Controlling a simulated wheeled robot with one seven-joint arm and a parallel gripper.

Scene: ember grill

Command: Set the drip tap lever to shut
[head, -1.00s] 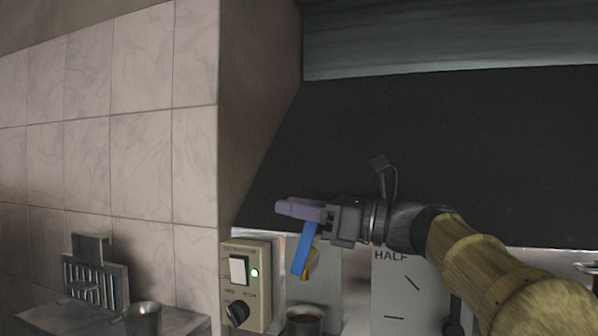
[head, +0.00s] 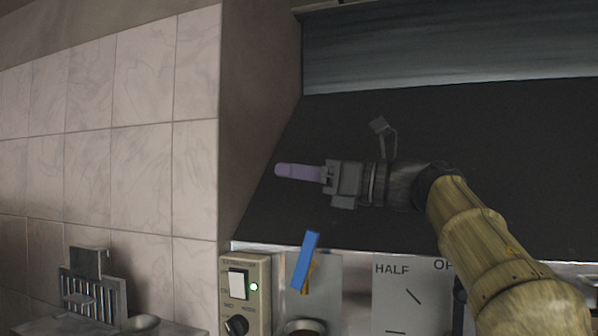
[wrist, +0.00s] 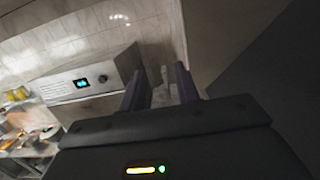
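The drip tap's blue lever (head: 305,262) stands steeply in the head view, its top leaning right, on a small brass tap (head: 310,278) at a pale panel. My gripper (head: 283,171) is above the lever and apart from it, with its purple finger pointing left. In the wrist view, two dark fingers (wrist: 160,82) stand apart with a gap between them and hold nothing that I can make out. The lever is not clearly visible in the wrist view.
A control box (head: 258,290) with a white switch, a green light and a black knob is left of the tap. A cup (head: 304,327) is below the tap. A panel marked HALF (head: 395,300) is on the right. A dark sloping hood (head: 480,130) lies behind my arm.

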